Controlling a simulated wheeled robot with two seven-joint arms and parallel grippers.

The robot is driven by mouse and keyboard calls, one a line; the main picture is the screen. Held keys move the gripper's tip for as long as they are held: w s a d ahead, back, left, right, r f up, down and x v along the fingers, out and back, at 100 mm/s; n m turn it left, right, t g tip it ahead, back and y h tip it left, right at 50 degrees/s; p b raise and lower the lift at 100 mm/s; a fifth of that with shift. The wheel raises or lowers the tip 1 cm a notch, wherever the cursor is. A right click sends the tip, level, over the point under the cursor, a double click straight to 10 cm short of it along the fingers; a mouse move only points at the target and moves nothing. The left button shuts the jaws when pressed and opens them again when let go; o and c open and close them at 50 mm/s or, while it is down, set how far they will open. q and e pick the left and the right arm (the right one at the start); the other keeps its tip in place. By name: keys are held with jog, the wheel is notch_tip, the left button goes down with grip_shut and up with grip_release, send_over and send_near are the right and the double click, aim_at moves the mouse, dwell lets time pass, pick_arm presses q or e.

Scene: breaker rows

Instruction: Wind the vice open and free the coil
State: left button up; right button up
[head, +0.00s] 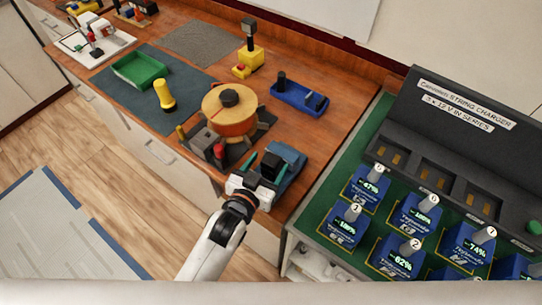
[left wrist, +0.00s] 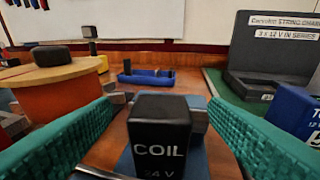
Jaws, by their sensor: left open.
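The black coil (left wrist: 160,135), lettered "COIL 24 V", stands upright in the left wrist view. A grey jaw-like block (left wrist: 197,113) is behind its right side. The blue vice (head: 290,158) is at the bench's front right corner; its blue body also shows around the coil in the left wrist view (left wrist: 190,158). My left gripper (head: 267,169) is open at the vice, with its green fingers (left wrist: 160,122) on either side of the coil and gaps showing. In the head view the coil is largely hidden between the fingers. My right gripper is not in view.
An orange round drum with a black knob (head: 229,122) stands left of the vice. A blue fixture (head: 299,99) lies behind. A yellow post (head: 164,95) and green tray (head: 140,69) are on a dark mat. A charger with several blue batteries (head: 399,257) fills the right.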

pick_arm(q)
jog(key=shift+x, duration=1)
jog(key=shift+w+d+f, duration=0.1)
jog(key=shift+w+d, duration=0.1)
jog(key=shift+w, duration=0.25)
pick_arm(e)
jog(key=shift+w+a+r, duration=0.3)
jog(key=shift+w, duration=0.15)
pick_arm(q)
jog(key=c, duration=1.2)
jog(key=shift+s, duration=0.1)
jog(key=shift+c, duration=0.2)
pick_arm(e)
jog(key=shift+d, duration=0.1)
pick_arm(q)
jog(key=shift+a, duration=0.1)
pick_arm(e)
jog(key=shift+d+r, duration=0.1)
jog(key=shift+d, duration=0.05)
pick_arm(q)
jog(key=shift+s+a+p, duration=0.2)
jog(key=shift+s+p, duration=0.15)
jog(key=shift+p, duration=0.15)
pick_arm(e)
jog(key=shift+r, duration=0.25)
